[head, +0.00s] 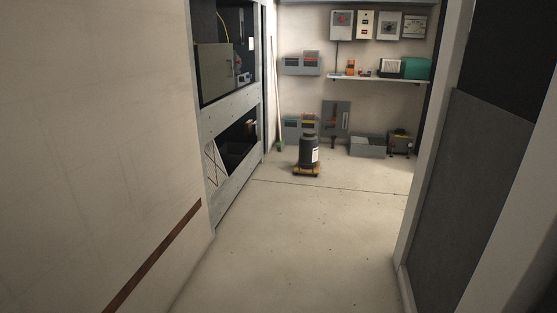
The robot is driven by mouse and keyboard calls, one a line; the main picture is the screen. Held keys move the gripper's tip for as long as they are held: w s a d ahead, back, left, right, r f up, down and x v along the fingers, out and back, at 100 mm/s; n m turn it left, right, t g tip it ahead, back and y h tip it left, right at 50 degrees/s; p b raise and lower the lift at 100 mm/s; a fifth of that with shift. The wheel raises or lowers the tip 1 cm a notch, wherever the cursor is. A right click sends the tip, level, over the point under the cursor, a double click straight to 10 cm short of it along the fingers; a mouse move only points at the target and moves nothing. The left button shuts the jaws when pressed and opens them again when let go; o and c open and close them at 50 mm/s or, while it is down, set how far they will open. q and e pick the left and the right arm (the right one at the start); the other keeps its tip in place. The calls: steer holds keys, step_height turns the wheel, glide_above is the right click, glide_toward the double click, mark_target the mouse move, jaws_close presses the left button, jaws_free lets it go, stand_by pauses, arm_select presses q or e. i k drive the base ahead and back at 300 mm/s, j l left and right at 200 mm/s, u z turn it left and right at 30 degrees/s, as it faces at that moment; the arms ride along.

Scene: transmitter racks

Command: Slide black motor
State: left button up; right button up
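Neither of my grippers shows in the head view, and nothing is seen touching the black object.
The concrete floor (300,230) is clear up to the black object. An open rack (214,122) lines the left, and a dark grey panel (455,190) stands at right. A grey box (367,148) sits by the back wall below a shelf (378,79).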

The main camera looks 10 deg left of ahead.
mark_target(308, 162)
steer(key=i+u, duration=0.1)
steer(key=i, duration=5.3)
